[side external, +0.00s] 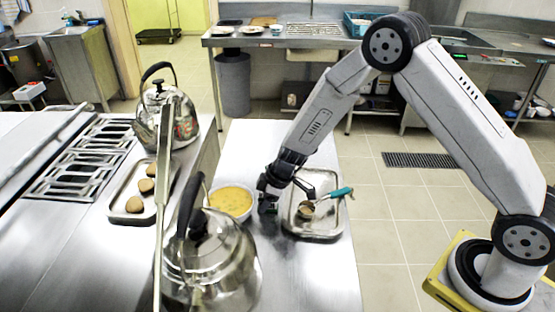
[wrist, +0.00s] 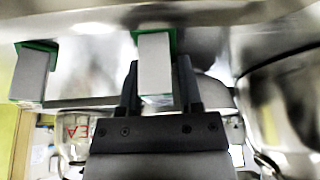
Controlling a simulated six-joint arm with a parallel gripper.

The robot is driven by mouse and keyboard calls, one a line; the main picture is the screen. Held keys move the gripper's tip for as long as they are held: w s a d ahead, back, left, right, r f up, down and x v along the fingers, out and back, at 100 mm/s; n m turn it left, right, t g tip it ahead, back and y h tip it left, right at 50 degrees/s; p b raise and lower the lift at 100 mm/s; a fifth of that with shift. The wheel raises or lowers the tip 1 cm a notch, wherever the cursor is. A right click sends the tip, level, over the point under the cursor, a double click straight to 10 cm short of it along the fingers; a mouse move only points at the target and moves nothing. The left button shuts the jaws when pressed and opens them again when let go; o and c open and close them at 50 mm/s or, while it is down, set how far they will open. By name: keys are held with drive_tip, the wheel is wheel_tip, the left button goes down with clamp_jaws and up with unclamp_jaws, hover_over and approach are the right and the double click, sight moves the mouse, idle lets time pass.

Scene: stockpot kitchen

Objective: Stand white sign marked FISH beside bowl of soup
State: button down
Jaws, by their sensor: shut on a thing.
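The bowl of soup (side external: 230,200), a white bowl with yellow soup, stands on the steel counter behind the front kettle. My gripper (side external: 268,197) is low over the counter, just right of the bowl. In the wrist view my gripper (wrist: 158,85) is shut on a light grey piece with green edges (wrist: 155,65). A similar grey piece (wrist: 32,75) shows at left, with a thin grey bar between them. No FISH lettering is readable, so I cannot tell whether this is the white sign. No sign stands out in the side view.
A metal tray (side external: 325,232) with a teal-handled scoop (side external: 338,193) lies right of my gripper. A shiny kettle (side external: 210,270) stands in front, another kettle (side external: 185,122) behind left. A tray with brown rounds (side external: 119,214) is at left. The counter's front right is clear.

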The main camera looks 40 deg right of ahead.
drive_tip(key=shift+f, duration=0.15)
drive_tip(key=shift+c, duration=1.3)
unclamp_jaws()
drive_tip(key=shift+r, duration=0.2)
drive_tip(key=v, duration=1.2)
drive_tip(key=s+d+r+m+h, duration=0.1)
drive_tip(key=s+m, duration=0.3)
drive_tip(key=s, duration=0.5)
drive_tip(key=s+d+r+m+h, duration=0.2)
drive_tip(key=s+m, duration=0.3)
drive_tip(key=s, duration=0.3)
drive_tip(key=shift+s+d+g, duration=0.3)
drive_tip(key=shift+s+d, duration=0.05)
drive_tip(key=shift+d, duration=0.4)
